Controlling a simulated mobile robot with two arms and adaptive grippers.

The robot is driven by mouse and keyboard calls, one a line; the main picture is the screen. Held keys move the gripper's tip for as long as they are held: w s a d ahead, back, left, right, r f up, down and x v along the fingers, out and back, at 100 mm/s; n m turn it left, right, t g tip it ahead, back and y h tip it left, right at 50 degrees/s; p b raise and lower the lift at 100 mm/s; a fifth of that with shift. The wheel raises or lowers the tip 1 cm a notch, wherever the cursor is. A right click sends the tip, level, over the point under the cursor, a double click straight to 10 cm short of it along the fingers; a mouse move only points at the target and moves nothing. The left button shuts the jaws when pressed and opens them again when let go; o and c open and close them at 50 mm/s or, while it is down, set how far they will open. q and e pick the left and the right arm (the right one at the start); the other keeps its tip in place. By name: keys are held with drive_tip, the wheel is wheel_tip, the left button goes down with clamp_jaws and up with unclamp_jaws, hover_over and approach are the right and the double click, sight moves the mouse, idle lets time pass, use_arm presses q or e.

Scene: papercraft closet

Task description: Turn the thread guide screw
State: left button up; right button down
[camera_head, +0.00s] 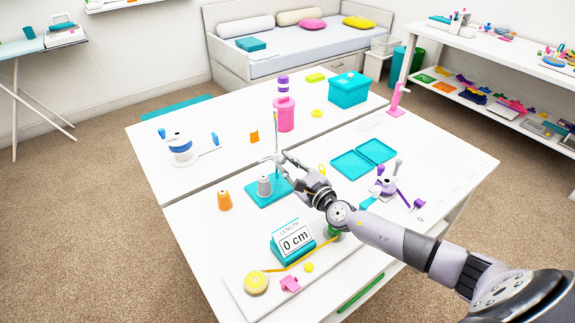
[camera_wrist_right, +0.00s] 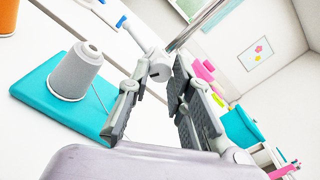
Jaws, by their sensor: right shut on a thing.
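A thread stand with a teal base (camera_head: 262,196) stands on the near white table, with a grey spool (camera_head: 264,185) on it and a thin upright metal post (camera_head: 277,150). My right gripper (camera_head: 285,163) reaches the post from the right, partway up. In the right wrist view, the pale slotted thread guide screw (camera_wrist_right: 160,68) shows at the fingertips, by the metal post (camera_wrist_right: 188,38). My right gripper (camera_wrist_right: 152,82) is shut on it; the exact contact is partly hidden. The grey spool (camera_wrist_right: 76,72) stands left of the fingers. My left gripper is out of view.
An orange spool (camera_head: 224,201) stands left of the stand. A length display (camera_head: 294,239) and yellow tape roll (camera_head: 256,282) are in front. An open teal case (camera_head: 352,165) and a purple-handled device (camera_head: 386,184) lie right. A pink canister (camera_head: 284,114) stands behind.

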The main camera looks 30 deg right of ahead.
drive_tip(key=shift+f, duration=0.1)
drive_tip(key=c, duration=1.4)
unclamp_jaws()
drive_tip(key=shift+c, duration=0.2)
drive_tip(key=s+d, duration=0.1)
drive_tip(key=s, duration=1.1)
drive_tip(key=shift+d, duration=0.35)
